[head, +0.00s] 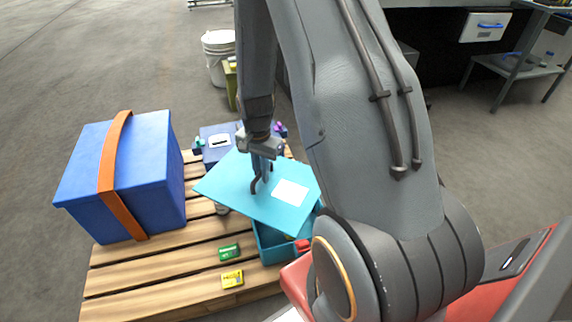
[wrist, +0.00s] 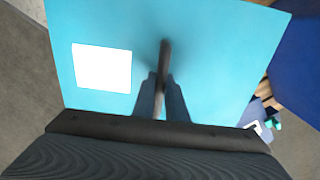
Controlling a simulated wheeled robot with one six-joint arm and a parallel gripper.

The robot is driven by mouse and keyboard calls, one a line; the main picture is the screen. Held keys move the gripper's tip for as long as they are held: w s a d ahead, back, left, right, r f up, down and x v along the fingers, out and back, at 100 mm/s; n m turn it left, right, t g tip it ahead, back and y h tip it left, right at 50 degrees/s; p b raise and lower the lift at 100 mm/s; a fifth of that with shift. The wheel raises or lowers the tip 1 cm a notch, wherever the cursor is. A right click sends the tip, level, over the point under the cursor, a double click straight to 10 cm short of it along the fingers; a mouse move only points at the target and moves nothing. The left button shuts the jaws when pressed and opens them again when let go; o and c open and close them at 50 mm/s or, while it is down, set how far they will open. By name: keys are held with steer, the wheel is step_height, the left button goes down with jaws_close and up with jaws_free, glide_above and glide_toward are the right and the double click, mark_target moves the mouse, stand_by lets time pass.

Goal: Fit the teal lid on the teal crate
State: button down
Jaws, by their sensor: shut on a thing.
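The teal lid (head: 240,189) is a flat panel with a white label and a dark handle in its middle. My gripper (head: 262,172) is shut on that handle and holds the lid above the pallet. In the wrist view the lid (wrist: 215,60) fills most of the picture, with the handle between the fingers of my gripper (wrist: 162,100). The teal crate (head: 272,246) stands on the pallet under the lid's near right part. The lid is apart from the crate on the left and turned relative to it; the lid hides most of the crate's opening.
A blue box (head: 155,185) with an orange strap stands at the pallet's left. A green packet (head: 229,252) and a yellow packet (head: 232,278) lie on the pallet's (head: 130,270) near slats. A dark blue crate (head: 215,150) stands behind the lid. A white bucket (head: 219,60) is farther back.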

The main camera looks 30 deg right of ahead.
mark_target(283, 172)
steer(key=d+f+m+p, duration=0.1)
steer(key=d+m, duration=0.1)
steer(key=m, duration=0.1)
steer(key=d+f+m+p, duration=0.2)
steer(key=d+m, duration=0.1)
steer(key=d+f+m+p, duration=0.1)
steer(key=d+m+p, duration=0.1)
steer(key=d+m, duration=0.1)
steer(key=shift+f, duration=0.4)
steer(key=shift+f+b, duration=1.95)
steer(key=shift+f, duration=0.65)
steer(key=shift+f+b, duration=0.5)
steer(key=shift+f, duration=0.65)
steer(key=shift+a+f+p, duration=0.15)
steer(key=shift+f+p, duration=0.1)
steer(key=shift+p, duration=0.1)
steer(key=shift+f, duration=0.5)
steer(key=c, duration=1.7)
jaws_free()
steer(key=shift+r+p, duration=0.55)
steer(key=shift+r, duration=3.35)
